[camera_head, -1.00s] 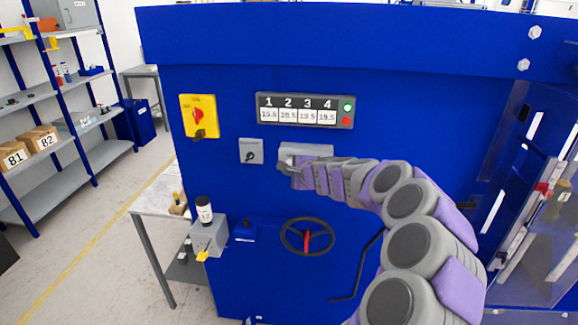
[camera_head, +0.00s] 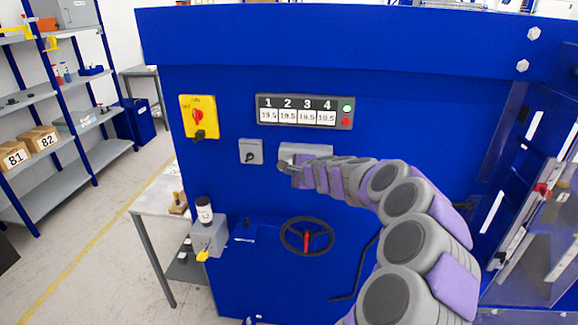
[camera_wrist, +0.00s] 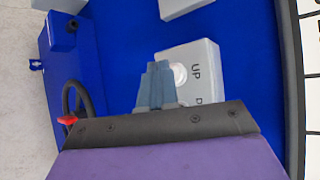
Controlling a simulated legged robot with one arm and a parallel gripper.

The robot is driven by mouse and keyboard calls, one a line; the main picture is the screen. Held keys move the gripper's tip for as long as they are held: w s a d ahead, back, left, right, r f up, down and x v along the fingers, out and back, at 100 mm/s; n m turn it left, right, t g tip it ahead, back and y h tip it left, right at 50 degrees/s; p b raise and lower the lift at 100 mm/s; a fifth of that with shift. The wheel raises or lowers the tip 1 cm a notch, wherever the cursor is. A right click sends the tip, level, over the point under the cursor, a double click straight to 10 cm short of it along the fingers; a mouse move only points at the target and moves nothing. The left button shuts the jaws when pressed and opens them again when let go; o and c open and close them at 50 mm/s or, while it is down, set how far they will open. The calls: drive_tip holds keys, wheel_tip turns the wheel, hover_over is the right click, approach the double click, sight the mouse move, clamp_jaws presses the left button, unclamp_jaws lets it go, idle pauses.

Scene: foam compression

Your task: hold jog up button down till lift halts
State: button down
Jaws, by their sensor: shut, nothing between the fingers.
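The jog box (camera_head: 306,149) is a light grey panel on the blue machine front, partly covered by my arm in the head view. In the wrist view the box (camera_wrist: 206,62) carries the word UP and a second label cut off after D. A pale round button (camera_wrist: 179,74) shows beside UP. My gripper (camera_wrist: 157,68) is shut and empty, its tips at the button's left edge, partly overlapping it. I cannot tell whether they touch or press it. In the head view my gripper (camera_head: 284,167) is at the box's lower left. The lift itself is not identifiable.
A numbered display (camera_head: 304,112) with green and red lamps is above the box. A yellow switch plate (camera_head: 199,117), a grey knob plate (camera_head: 251,151) and a black handwheel (camera_head: 307,236) are nearby. A grey box with a black-capped cylinder (camera_head: 206,229) stands at lower left.

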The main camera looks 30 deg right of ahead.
drive_tip(key=shift+w+d, duration=0.25)
drive_tip(key=shift+w, duration=0.15)
idle(2.6)
drive_tip(key=shift+s, duration=0.1)
idle(3.1)
drive_tip(key=shift+s+a, duration=0.45)
drive_tip(key=shift+s, duration=0.15)
drive_tip(key=shift+s+a+b, duration=0.25)
drive_tip(key=shift+s+a, duration=0.45)
drive_tip(key=shift+s, duration=0.35)
drive_tip(key=shift+s+a+b, duration=0.2)
drive_tip(key=shift+s+a, duration=0.5)
drive_tip(key=shift+s, duration=0.35)
